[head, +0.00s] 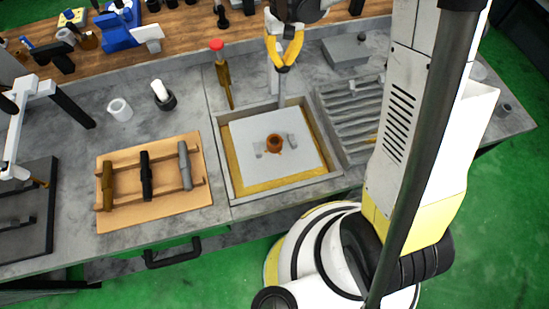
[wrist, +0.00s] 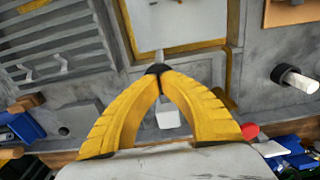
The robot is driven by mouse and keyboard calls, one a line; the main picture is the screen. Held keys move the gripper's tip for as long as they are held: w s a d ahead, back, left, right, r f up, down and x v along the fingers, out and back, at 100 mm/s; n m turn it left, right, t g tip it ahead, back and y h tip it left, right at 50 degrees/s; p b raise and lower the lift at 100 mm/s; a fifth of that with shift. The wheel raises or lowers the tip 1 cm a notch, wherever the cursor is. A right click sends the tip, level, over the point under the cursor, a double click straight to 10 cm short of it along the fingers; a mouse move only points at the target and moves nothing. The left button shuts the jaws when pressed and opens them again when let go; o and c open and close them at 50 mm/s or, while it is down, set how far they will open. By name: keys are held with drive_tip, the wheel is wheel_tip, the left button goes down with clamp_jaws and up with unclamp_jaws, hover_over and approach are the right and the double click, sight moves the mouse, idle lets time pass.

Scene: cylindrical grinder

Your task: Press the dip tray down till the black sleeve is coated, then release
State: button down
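The dip tray, a pale square plate (head: 255,165), sits inside a grey-rimmed basin with a yellow band around the plate. A small orange-brown round piece (head: 274,143) is on its middle between grey bits; I cannot tell whether this is the sleeve. A black sleeve-like piece (head: 146,180) lies on the wooden rack at the left. My gripper (head: 283,69) has its yellow fingers together above the basin's back edge, at the top of a grey upright bar (head: 281,92). In the wrist view, my gripper's tips (wrist: 158,70) meet over this bar; whether they pinch it is hidden.
A red-topped brown tool (head: 222,72) stands left of the basin. A ribbed grey tray (head: 350,122) is on its right, with a grey box (head: 345,49) behind. A white ring (head: 120,109) and a black cup with a white rod (head: 162,94) stand behind the rack.

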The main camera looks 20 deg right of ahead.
drive_tip(key=shift+r+p, duration=2.25)
drive_tip(key=shift+r, duration=1.4)
drive_tip(key=shift+s, duration=0.1)
drive_tip(key=s+f+t+b, duration=0.3)
drive_tip(key=s+f+b, duration=0.1)
drive_tip(key=s+b, duration=0.5)
drive_tip(key=s+f+t+b, duration=0.4)
drive_tip(key=s+f+b, duration=0.1)
drive_tip(key=s+b, duration=0.4)
drive_tip(key=shift+s+f+b, duration=0.2)
drive_tip(key=shift+s+b, duration=0.15)
drive_tip(key=shift+b, duration=0.6)
